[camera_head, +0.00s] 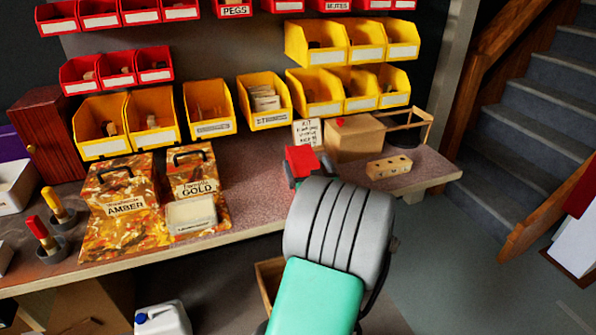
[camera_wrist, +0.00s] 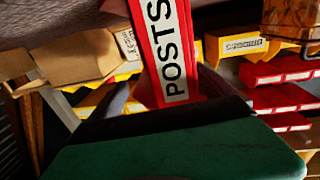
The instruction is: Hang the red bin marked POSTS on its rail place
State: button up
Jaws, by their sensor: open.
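The red bin marked POSTS (camera_head: 302,160) is on the bench near the tip of my arm in the head view. Its white POSTS label shows large in the wrist view (camera_wrist: 172,55). My gripper (camera_head: 308,172) is open, its fingers at either side of the bin; I cannot tell whether they touch it. In the wrist view the dark fingers (camera_wrist: 170,98) stand around the bin's near end. Red bins hang on the wall, one marked PEGS (camera_head: 233,10). Between the middle red row (camera_head: 118,70) and the yellow bins at right there is bare dark panel.
Yellow bins (camera_head: 210,108) line the back of the bench (camera_head: 262,190). A wooden box (camera_head: 352,138), a kit card (camera_head: 307,133) and a drilled wood block (camera_head: 389,167) stand close to the gripper. AMBER and GOLD packs (camera_head: 122,205) lie at left. Stairs rise at right.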

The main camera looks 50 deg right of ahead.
jog(key=shift+x, duration=1.15)
jog(key=shift+a, duration=0.1)
jog(key=c, duration=1.5)
jog(key=shift+c, duration=0.2)
